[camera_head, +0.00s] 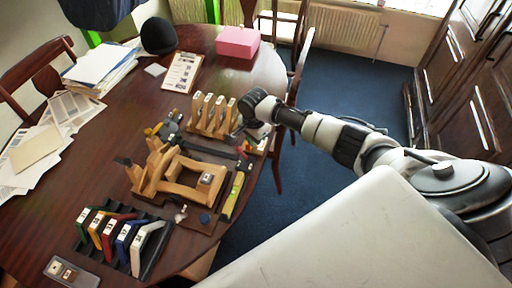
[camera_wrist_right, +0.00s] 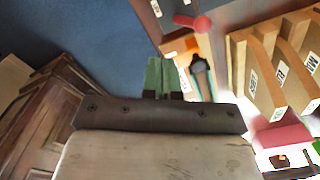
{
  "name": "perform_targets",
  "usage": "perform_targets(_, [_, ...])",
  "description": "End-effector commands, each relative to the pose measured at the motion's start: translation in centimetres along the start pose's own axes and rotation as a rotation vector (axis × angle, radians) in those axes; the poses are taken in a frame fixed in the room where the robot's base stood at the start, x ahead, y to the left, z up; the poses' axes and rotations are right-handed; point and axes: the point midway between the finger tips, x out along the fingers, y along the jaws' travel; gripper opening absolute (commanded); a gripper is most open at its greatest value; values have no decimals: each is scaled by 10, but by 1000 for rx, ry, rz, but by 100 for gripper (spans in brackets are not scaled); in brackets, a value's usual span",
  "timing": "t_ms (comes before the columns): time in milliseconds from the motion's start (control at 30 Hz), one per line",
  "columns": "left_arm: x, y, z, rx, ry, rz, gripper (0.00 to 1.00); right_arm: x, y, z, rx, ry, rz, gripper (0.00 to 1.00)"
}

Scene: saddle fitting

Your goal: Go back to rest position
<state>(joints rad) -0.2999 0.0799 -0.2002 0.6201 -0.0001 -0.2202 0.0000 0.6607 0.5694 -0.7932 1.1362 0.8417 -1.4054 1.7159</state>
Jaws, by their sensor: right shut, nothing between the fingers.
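My right arm comes in from the right in the head view. Its gripper (camera_head: 240,133) hangs over the right edge of the table, beside the wooden block rack. It is shut and empty. In the right wrist view its narrow green fingers (camera_wrist_right: 162,76) are together, with nothing between them. A wooden saddle fixture (camera_head: 178,178) sits on a dark board on the table, to the left of and nearer than the gripper. My left gripper is not in view.
The wooden rack (camera_head: 211,114) with labelled upright blocks is close to my gripper. A black rack (camera_head: 122,240) holds several coloured angled pieces. A pink box (camera_head: 238,42), clipboard (camera_head: 183,72) and papers lie farther back. Blue floor (camera_head: 340,90) is open to the right of the table.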

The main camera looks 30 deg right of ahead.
Motion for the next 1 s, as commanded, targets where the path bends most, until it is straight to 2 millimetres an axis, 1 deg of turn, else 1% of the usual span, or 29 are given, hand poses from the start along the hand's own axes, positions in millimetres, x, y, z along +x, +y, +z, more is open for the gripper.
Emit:
perform_targets(33, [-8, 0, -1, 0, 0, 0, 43, -7, 0, 0, 0, -1, 0, 0])
perform_targets(133, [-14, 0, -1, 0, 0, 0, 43, -12, 0, 0, 0, -1, 1, 0])
perform_targets(633, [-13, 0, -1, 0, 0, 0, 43, -10, 0, 0, 0, 0, 1, 0])
perform_targets(700, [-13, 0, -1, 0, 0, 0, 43, -8, 2, 4, -15, -3, 1, 0])
perform_targets(767, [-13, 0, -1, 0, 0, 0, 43, -4, 6, 15, -65, -11, 0, 0])
perform_targets(833, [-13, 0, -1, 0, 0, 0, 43, 5, 17, 39, -177, -28, -5, 0])
perform_targets(867, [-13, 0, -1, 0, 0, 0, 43, 9, 24, 54, -243, -39, -11, 0])
perform_targets(900, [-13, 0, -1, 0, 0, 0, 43, 14, 35, 75, -347, -54, -24, 0])
perform_targets(967, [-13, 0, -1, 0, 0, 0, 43, 19, 55, 107, -517, -76, -55, 0])
perform_targets(1000, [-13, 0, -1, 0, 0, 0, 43, 19, 70, 128, -631, -85, -83, 0])
